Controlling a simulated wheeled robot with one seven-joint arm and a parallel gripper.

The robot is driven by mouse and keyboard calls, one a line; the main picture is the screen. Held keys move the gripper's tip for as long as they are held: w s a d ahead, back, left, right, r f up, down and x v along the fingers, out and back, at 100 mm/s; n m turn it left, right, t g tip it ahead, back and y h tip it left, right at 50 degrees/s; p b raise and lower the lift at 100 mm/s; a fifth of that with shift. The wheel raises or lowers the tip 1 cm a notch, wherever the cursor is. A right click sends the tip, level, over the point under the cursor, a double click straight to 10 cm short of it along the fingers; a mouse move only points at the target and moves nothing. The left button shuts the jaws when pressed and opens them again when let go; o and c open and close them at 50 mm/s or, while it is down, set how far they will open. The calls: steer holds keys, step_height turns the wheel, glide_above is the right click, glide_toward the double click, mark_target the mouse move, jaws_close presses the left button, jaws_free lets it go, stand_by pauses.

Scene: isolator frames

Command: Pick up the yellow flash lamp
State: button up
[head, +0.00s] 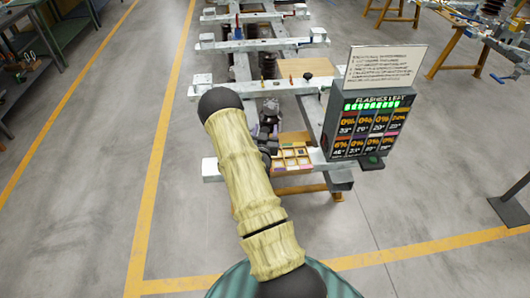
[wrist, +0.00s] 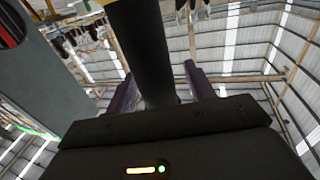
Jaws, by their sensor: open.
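In the wrist view, the two fingers of my gripper (wrist: 160,75) stand apart. A thick black cylinder (wrist: 148,50) rises between them and runs out of the top of the picture. A small yellow edge (wrist: 103,2) shows at the top beside it. This may be the flash lamp, but most of it is out of view. I cannot tell whether the fingers touch the cylinder. In the head view, my gripper (head: 268,130) is small and partly hidden behind my arm, near the wooden compartment tray. I cannot clearly make out the yellow flash lamp there.
The compartment tray (head: 292,156) rests on the white frame beam (head: 325,170). A display box (head: 370,127) with a text sign (head: 385,68) stands to the right. Small upright items (head: 308,76) stand on the beam behind. Grey floor (head: 410,210) lies open in front.

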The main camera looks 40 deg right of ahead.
stand_by(0.4)
jaws_close()
stand_by(0.9)
steer(key=shift+r, duration=0.1)
stand_by(0.4)
